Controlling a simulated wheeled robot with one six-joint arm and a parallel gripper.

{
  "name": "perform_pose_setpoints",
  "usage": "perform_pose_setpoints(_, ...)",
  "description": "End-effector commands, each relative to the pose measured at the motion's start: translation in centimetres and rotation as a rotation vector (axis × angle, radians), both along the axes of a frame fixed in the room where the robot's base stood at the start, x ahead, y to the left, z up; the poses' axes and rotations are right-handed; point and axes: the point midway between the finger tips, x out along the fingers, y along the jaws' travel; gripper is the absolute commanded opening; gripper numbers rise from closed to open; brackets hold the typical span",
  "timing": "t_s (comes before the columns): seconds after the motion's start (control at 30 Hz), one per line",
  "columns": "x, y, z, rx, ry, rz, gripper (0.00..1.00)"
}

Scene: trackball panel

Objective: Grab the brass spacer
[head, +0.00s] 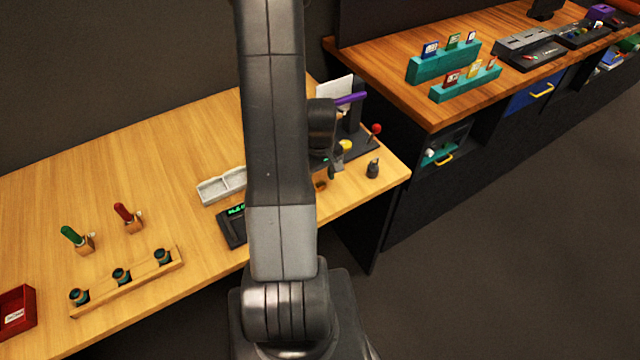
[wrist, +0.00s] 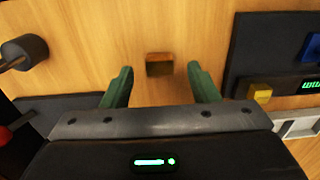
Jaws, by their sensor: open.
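The brass spacer is a small brown-gold block (wrist: 160,65) on the wooden table, near the top middle of the wrist view. A small brown piece (head: 321,184), which looks like the same spacer, shows in the head view just right of my arm. My gripper (wrist: 160,69) is open, with its two green fingers apart. The spacer lies between the fingertips in the picture, with a gap on each side. I cannot tell the height of the fingers above the table. In the head view my arm hides most of the gripper.
A dark knob-like object (wrist: 24,51) stands to the left in the wrist view. A dark panel with a green display (wrist: 312,84) and a yellow block (wrist: 260,93) are at the right. A white tray (head: 222,186) sits left of my arm. The table's front edge is close.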

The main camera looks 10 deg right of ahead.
Motion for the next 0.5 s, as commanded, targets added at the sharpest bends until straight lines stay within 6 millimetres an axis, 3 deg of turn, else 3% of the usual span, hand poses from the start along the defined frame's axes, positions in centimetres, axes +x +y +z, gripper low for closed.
perform_pose_setpoints(0.17, -0.03, -0.01, -1.31, 0.000, 0.001, 0.000, 0.54)
perform_pose_setpoints(0.43, -0.02, -0.02, -1.49, 0.000, -0.001, 0.000, 0.54)
perform_pose_setpoints(0.5, -0.02, -0.02, -1.49, 0.000, -0.001, 0.000, 0.42)
